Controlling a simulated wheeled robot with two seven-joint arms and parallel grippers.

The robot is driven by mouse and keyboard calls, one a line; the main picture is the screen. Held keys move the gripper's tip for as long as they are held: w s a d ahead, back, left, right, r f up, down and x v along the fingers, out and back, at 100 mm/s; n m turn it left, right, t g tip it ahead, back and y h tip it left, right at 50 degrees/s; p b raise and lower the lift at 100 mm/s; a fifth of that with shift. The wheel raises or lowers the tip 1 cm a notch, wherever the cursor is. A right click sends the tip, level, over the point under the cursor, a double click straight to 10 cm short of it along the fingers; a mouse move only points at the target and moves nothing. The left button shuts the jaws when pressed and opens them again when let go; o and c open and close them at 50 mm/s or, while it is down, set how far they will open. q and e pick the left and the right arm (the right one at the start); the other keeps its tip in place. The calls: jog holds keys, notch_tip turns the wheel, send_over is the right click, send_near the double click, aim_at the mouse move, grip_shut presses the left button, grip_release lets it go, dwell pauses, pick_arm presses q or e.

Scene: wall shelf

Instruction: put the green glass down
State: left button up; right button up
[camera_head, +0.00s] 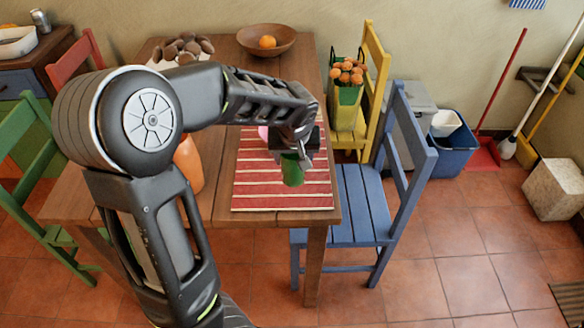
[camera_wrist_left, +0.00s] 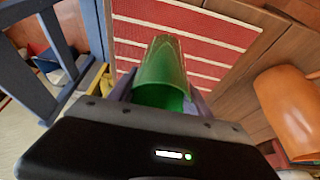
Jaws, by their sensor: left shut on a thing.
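The green glass (camera_head: 292,170) is between the fingers of my left gripper (camera_head: 297,152), over the red striped placemat (camera_head: 262,201) on the wooden table. In the left wrist view the green glass (camera_wrist_left: 163,72) sits between the fingers of the left gripper (camera_wrist_left: 160,92), which is shut on it. The placemat (camera_wrist_left: 205,28) lies beyond the glass there. I cannot tell whether the glass touches the mat. My right gripper is in neither view.
An orange vase (camera_head: 188,163) stands on the table (camera_head: 218,205) left of the mat, partly behind my arm. A pink thing (camera_head: 263,133) shows behind the gripper. A wooden bowl (camera_head: 281,45) with an orange is at the back. A blue chair (camera_head: 362,195) stands at the table's right edge.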

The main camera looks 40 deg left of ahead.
aim_at(294, 171)
pick_arm(q)
jog(key=shift+f, duration=0.4)
jog(key=shift+f, duration=1.85)
jog(key=shift+f, duration=0.1)
jog(key=shift+f, duration=0.1)
jog(key=o, duration=1.4)
jog(key=shift+c, duration=0.2)
jog(key=shift+r, duration=0.3)
jog(key=v, duration=1.1)
jog(key=shift+d+r, duration=0.25)
jog(key=shift+r, duration=0.1)
